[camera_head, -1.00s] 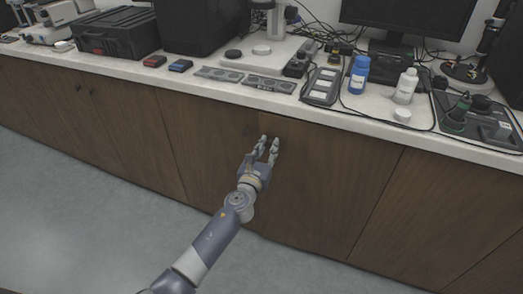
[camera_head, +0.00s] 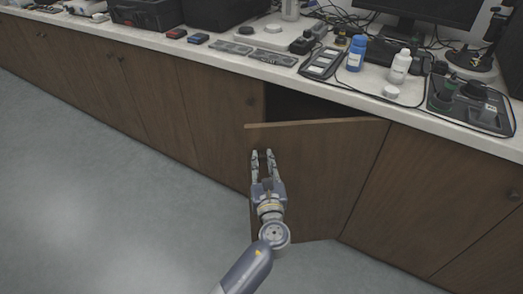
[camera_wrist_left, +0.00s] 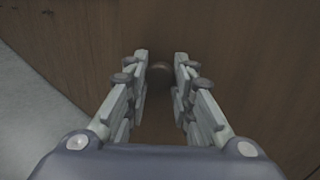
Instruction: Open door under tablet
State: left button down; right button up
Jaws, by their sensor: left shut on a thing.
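The brown wooden cabinet door (camera_head: 325,175) below the counter stands partly open. Its left edge is swung out toward me, and a dark gap (camera_head: 300,104) shows above its top edge. My left gripper (camera_head: 263,153) is at the door's upper left, shut on its small round knob. In the left wrist view the knob (camera_wrist_left: 160,69) shows between the fingertips, with the wood behind it. A flat grey device with pale panels (camera_head: 322,63) lies on the counter above; I cannot tell if it is the tablet. My right gripper is not in view.
The white counter (camera_head: 225,62) holds a blue bottle (camera_head: 356,53), a white bottle (camera_head: 400,66), a monitor (camera_head: 425,15) and cables. Closed doors flank the open one. The grey floor (camera_head: 90,190) in front is clear.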

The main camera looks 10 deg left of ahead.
pick_arm(q)
jog(key=shift+s+d, duration=0.3)
jog(key=shift+s, duration=0.35)
jog(key=c, duration=1.3)
grip_release()
jog(key=shift+c, duration=0.2)
jog(key=v, duration=1.2)
jog(key=shift+d, duration=0.15)
